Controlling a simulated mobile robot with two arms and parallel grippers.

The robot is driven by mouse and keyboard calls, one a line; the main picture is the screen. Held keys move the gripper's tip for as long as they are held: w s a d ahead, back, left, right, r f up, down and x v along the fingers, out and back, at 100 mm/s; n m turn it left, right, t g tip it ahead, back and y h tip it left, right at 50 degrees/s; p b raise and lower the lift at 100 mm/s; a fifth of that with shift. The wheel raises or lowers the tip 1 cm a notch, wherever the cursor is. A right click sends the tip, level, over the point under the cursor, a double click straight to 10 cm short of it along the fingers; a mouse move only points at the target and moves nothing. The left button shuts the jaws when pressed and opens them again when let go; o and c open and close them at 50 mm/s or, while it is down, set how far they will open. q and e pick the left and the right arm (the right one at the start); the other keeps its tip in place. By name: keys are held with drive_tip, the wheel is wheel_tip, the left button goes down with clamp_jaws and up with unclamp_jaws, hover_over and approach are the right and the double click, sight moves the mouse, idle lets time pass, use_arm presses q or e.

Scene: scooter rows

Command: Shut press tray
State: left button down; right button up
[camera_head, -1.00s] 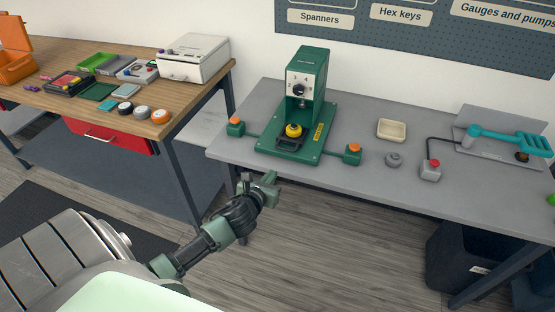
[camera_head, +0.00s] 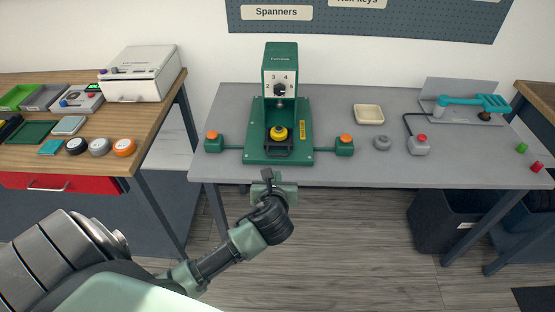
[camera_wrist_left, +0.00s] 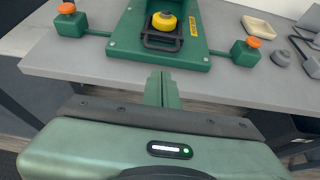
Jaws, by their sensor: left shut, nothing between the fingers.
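The green press (camera_head: 281,85) stands on the grey bench, with a dial on its head. Its black tray (camera_head: 278,148) sticks out at the front of the base, with a yellow round part (camera_head: 278,133) on it. In the left wrist view the tray (camera_wrist_left: 160,44) shows its front handle bar, with the yellow part (camera_wrist_left: 164,21) behind it. My left gripper (camera_head: 268,178) is shut and empty, in front of the bench's front edge and short of the tray. Its closed fingers (camera_wrist_left: 162,90) point toward the press base in the wrist view. My right gripper is not in view.
Green boxes with orange buttons flank the press, left (camera_head: 213,142) and right (camera_head: 345,145). A cream dish (camera_head: 369,114), a grey knob (camera_head: 383,143) and a red-button box (camera_head: 418,145) lie to the right. A wooden bench (camera_head: 110,162) stands at left.

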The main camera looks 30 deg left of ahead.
sight(278, 134)
use_arm(q)
drive_tip(key=x, duration=0.7)
drive_tip(key=r+x, duration=0.1)
drive_tip(key=x, duration=0.3)
drive_tip(key=shift+w+a+f, duration=0.15)
drive_tip(key=shift+w+a, duration=0.1)
drive_tip(key=shift+w, duration=0.1)
drive_tip(key=shift+w+a, duration=0.15)
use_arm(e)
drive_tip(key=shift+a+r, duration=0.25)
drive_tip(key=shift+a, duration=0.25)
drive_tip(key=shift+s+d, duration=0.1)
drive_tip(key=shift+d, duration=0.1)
